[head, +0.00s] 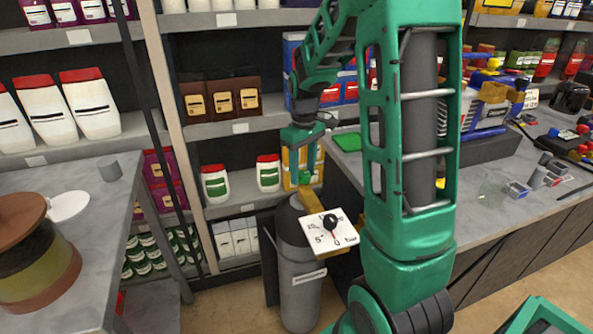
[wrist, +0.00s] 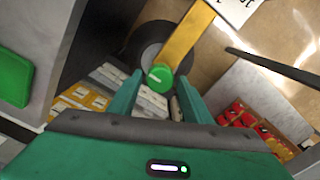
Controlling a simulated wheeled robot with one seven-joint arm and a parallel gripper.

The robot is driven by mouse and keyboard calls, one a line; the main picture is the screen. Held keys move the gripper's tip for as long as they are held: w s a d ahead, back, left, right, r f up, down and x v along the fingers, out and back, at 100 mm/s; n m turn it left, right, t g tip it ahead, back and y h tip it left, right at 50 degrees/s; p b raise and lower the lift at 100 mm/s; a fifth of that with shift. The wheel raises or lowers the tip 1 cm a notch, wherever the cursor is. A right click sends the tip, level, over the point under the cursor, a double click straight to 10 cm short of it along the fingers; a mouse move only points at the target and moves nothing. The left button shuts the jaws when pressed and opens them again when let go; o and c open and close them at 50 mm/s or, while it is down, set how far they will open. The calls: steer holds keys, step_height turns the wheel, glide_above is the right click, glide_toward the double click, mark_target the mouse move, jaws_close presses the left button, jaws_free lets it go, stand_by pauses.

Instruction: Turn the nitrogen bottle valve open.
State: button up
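The grey nitrogen bottle (head: 299,285) stands upright on the floor between the shelves and the right-hand counter. Its round green valve knob (head: 305,178) sits at the top, beside a yellow fitting. In the wrist view the knob (wrist: 160,77) has a white mark on its face. My gripper (head: 303,155) points down just above the knob. In the wrist view my gripper (wrist: 159,80) is open, with the knob appearing between its fingertips. I cannot tell whether either finger touches it.
A grey table (head: 103,225) with a brown and olive round object stands on the left. A counter (head: 500,175) with tools and a green pad (head: 347,142) is on the right. Shelves (head: 228,128) with bottles and boxes stand behind the nitrogen bottle.

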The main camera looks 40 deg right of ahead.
mark_target(303, 172)
steer(key=shift+r, duration=0.1)
steer(key=shift+r, duration=0.3)
step_height(303, 172, up, 10)
stand_by(0.4)
steer(key=shift+w, duration=0.1)
stand_by(0.3)
steer(key=s+a+f+m, duration=0.1)
steer(key=s+m, duration=0.3)
steer(key=s, duration=1)
steer(key=s+a+f+m, duration=0.2)
steer(key=s+f+m, duration=0.1)
steer(key=s, duration=1.1)
steer(key=shift+s+m, duration=0.35)
steer(key=shift+m, duration=0.45)
